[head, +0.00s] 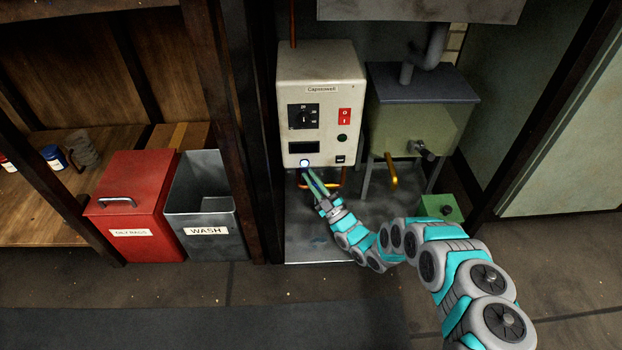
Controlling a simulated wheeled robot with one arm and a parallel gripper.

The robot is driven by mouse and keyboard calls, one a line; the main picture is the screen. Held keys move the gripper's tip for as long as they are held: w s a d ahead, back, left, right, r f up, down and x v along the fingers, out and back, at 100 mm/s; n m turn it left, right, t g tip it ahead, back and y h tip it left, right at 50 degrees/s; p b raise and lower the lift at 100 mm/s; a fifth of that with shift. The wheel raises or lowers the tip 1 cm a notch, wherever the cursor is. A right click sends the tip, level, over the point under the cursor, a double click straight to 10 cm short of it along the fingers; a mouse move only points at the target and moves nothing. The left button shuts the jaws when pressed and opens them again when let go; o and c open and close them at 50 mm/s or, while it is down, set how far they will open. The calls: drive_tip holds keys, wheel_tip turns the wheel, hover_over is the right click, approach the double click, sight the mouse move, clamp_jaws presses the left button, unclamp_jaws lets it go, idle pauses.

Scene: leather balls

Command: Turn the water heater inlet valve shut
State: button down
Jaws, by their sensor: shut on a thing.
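The water heater (296,80) is a cream box on the wall, with a dial, a red switch and copper pipes below it. A small round blue-rimmed knob (304,162), which looks like the inlet valve, shows at its lower front edge. My gripper (307,170) reaches up from below right, its fingers closed at this knob. The fingers cover the part just under the knob, and the valve's turn position is too small to tell. A copper pipe (331,185) bends close to the right of the fingers.
A greenish tank (415,125) with a grey lid and a yellow spout (391,170) stands to the right. A small green box (440,208) is below it. A red oily-rags bin (135,205) and a grey wash bin (205,190) stand left, beyond a dark post (258,130).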

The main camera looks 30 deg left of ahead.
drive_tip(key=shift+f, duration=0.1)
drive_tip(key=c, duration=0.9)
unclamp_jaws()
drive_tip(key=s+d, duration=0.1)
drive_tip(key=d, duration=0.3)
drive_tip(key=s+d+p, duration=0.1)
drive_tip(key=s+d, duration=0.1)
drive_tip(key=d, duration=0.2)
drive_tip(key=s+d, duration=0.1)
drive_tip(key=d, duration=0.3)
drive_tip(key=shift+s+d+f, duration=0.1)
drive_tip(key=shift+s+f, duration=0.15)
drive_tip(key=shift+s, duration=0.05)
